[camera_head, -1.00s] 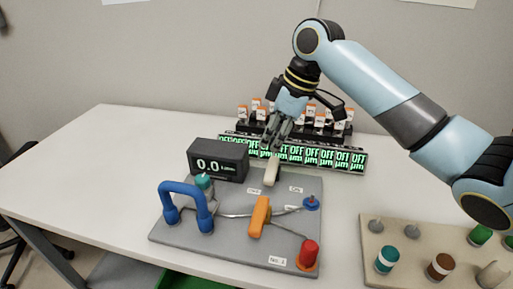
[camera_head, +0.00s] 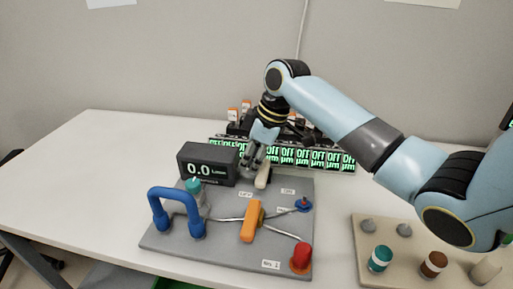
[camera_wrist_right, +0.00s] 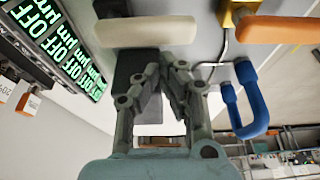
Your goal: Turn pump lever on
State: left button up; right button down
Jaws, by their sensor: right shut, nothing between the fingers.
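The beige pump lever (camera_head: 263,176) stands at the back of the grey board (camera_head: 165,238), just right of the black display (camera_head: 209,164) reading 0.0. Two small white labels lie in front of it, too small to read surely. In the right wrist view, the lever (camera_wrist_right: 150,32) crosses sideways beyond the fingertips. My right gripper (camera_head: 249,166) is shut and empty, low between the display and the lever, close to the lever's left side; contact cannot be told. Its fingers (camera_wrist_right: 165,76) also show in the right wrist view. My left gripper is not in view.
On the board are an orange handle (camera_head: 252,221), a blue tube (camera_head: 154,214), a red knob (camera_head: 301,257) and a blue knob (camera_head: 304,205). A row of green OFF displays (camera_head: 318,158) stands behind. A beige tray (camera_head: 403,254) with capped vials is at the right. The table's left is clear.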

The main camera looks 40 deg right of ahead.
jog(key=shift+x, duration=0.85)
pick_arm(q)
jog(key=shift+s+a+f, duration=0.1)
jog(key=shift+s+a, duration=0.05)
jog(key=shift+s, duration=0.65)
pick_arm(e)
jog(key=shift+f, duration=0.2)
